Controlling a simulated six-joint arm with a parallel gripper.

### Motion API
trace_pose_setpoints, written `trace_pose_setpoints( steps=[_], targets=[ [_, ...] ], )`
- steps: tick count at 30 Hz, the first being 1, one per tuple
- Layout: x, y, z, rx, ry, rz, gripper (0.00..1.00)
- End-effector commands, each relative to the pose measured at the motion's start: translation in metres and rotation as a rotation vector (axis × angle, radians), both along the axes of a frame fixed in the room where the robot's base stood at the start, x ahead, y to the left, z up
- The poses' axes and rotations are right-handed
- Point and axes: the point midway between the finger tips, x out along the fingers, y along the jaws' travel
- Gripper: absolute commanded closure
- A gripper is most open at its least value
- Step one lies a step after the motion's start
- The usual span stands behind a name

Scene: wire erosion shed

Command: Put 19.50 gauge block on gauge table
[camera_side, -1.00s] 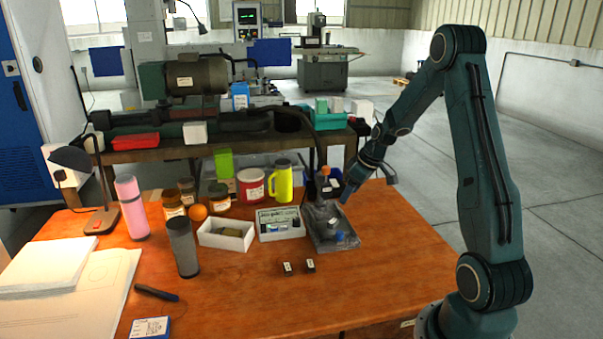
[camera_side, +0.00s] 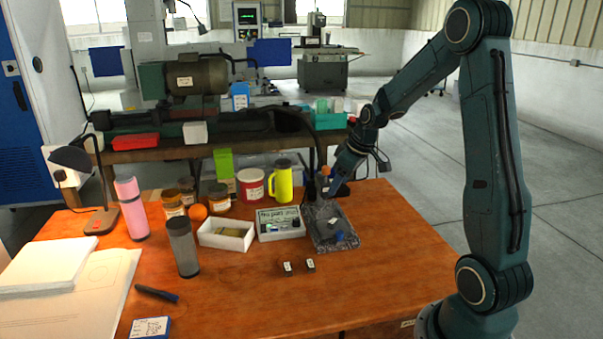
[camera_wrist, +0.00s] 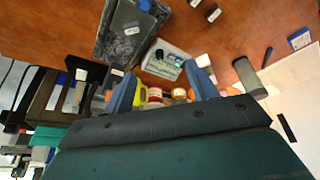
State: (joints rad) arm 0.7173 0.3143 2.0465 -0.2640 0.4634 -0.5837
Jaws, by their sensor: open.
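Two small dark blocks with white labels, a left one (camera_side: 288,267) and a right one (camera_side: 310,264), lie apart on the wooden bench, in front of the grey plate. They also show at the top of the wrist view, as one block (camera_wrist: 194,3) and another (camera_wrist: 213,13). Their label figures are too small to read. The mottled grey plate (camera_side: 322,241), apparently the gauge table, lies at the bench's right side; in the wrist view (camera_wrist: 104,46) a grey object with a blue part sits on it. My gripper (camera_wrist: 160,70) is open and empty, over the bench's back right (camera_side: 330,190).
An open white box (camera_side: 226,240) and a white case (camera_side: 281,227) stand left of the plate. A yellow mug (camera_side: 283,182), a red tin (camera_side: 251,187) and jars stand behind. A dark cylinder (camera_side: 182,248) stands front left. The front right bench is clear.

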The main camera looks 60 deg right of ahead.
Motion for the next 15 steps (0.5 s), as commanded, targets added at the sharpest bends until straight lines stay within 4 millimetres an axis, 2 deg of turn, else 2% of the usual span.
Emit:
trace_pose_setpoints(
  steps=[1, 6, 15],
  targets=[
    [0.000, 0.015, 0.014, -0.008, -0.005, 0.010, 0.42],
    [-0.010, 0.061, 0.049, -0.021, -0.007, 0.015, 0.42],
    [-0.047, 0.135, 0.096, -0.034, -0.023, 0.018, 0.42]
  ],
)
